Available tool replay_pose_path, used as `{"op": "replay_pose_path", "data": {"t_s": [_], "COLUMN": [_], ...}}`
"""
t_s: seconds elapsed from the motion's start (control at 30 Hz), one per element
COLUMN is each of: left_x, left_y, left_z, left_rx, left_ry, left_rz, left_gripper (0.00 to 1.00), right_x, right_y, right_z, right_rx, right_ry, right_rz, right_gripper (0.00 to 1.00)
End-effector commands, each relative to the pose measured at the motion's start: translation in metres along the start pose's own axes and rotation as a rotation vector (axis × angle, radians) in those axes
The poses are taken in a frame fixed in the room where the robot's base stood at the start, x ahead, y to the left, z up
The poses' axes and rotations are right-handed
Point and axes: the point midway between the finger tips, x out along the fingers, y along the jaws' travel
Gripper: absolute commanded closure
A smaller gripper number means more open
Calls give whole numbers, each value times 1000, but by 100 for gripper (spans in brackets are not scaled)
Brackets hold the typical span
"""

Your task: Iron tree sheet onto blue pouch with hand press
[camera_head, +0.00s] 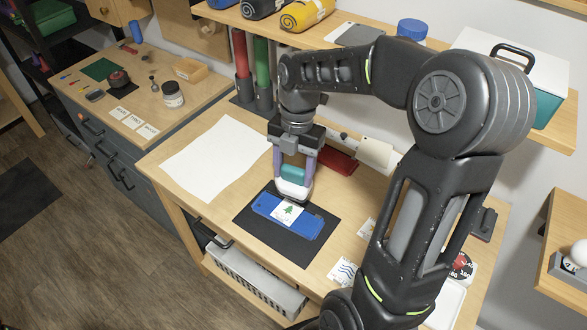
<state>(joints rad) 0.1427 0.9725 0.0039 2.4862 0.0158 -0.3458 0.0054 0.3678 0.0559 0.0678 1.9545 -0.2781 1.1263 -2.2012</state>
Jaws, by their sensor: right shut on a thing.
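The blue pouch (306,227) lies flat on a black mat (262,244) on the table. The white tree sheet (288,211), with a green tree printed on it, lies on the left-middle part of the pouch. My right gripper (294,165) points down and is shut on the teal handle of the hand press (293,186). The press has a pale base. It is at the far edge of the pouch, just behind the tree sheet; I cannot tell if it touches. My left gripper is not in view.
A large white sheet (215,160) covers the table's left part. A wave-print sheet (345,271) lies at the front right. A red item (338,163) and a white roll (378,153) are behind the press. My right arm hides much of the table's right side.

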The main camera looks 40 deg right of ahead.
Motion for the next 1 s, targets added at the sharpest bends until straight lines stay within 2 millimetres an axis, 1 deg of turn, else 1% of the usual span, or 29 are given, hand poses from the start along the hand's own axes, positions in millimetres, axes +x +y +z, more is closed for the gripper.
{"op": "replay_pose_path", "data": {"t_s": [0.13, 0.27, 0.7, 0.83, 1.0], "left_x": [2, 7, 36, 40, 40], "left_y": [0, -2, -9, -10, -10], "left_z": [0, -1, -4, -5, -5], "left_rx": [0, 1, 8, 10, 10], "left_ry": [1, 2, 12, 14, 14], "left_rz": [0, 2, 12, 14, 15], "left_gripper": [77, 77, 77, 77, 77], "right_x": [2, 9, 50, 56, 57], "right_y": [0, 0, 0, 0, 0], "right_z": [0, 1, 6, 7, 7], "right_rx": [1, 2, 3, 3, 3], "right_ry": [-1, 0, 0, -1, -1], "right_rz": [1, 1, 1, 1, 1], "right_gripper": [84, 84, 84, 84, 84]}}
